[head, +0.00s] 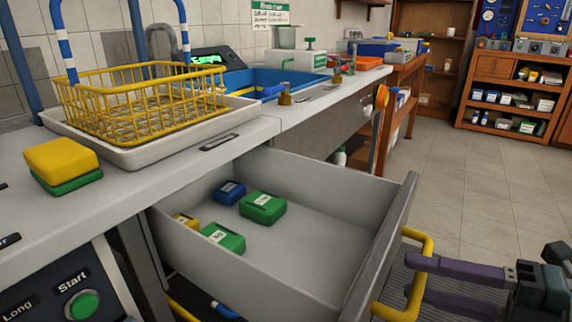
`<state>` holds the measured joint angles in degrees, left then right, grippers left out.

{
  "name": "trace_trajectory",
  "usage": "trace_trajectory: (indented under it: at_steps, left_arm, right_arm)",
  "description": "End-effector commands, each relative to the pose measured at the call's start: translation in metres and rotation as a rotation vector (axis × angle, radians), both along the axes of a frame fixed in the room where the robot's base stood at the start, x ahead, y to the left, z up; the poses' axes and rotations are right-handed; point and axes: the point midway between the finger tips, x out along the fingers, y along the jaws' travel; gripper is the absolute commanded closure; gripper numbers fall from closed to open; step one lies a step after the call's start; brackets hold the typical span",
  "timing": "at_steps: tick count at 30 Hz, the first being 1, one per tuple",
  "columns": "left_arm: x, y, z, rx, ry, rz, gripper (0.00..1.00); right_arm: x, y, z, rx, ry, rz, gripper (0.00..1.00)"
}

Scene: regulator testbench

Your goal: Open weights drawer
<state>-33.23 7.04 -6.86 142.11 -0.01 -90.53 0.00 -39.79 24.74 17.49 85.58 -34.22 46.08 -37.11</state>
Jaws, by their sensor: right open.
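The weights drawer (318,244) stands pulled out from under the counter, its inside visible from above. In it lie two green weights (263,207), a blue weight (229,192) and a yellow weight (186,220), grouped toward the left side. A yellow handle (381,312) is on the drawer's front panel (384,245). My right gripper (408,276) is at the handle, its two purple-grey fingers apart and crossing the handle's outer bar. Whether the fingers touch the bar is unclear. My left gripper is not in view.
A yellow wire basket (143,95) in a white tray and a yellow-green sponge (63,165) sit on the counter (215,157). A Start button panel (82,304) is at lower left. Shelves (512,95) stand at the back; the tiled floor (470,165) between is clear.

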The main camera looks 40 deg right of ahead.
Motion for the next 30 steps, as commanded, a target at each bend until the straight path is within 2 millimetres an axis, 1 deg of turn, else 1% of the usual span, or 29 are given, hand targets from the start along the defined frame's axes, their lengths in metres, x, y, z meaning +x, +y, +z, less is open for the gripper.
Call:
trace_trajectory:
  at_steps: [1,6,9,12,17,30]
  left_arm:
    - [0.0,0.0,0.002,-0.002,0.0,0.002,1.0]
    - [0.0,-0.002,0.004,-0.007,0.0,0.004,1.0]
    - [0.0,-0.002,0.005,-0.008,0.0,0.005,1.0]
    - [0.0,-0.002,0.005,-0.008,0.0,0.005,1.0]
    - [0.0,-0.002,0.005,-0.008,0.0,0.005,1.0]
    - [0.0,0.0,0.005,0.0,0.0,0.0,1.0]
  right_arm:
    - [-0.009,-0.004,0.002,-0.001,0.005,-0.003,0.53]
    - [-0.042,-0.017,0.009,0.0,0.006,-0.004,0.53]
    - [-0.058,-0.024,0.013,-0.001,0.004,-0.002,0.53]
    - [-0.069,-0.029,0.015,0.001,0.002,-0.002,0.53]
    - [-0.077,-0.032,0.018,0.0,-0.001,-0.001,0.53]
    - [-0.077,-0.032,0.018,0.0,-0.001,-0.001,0.53]
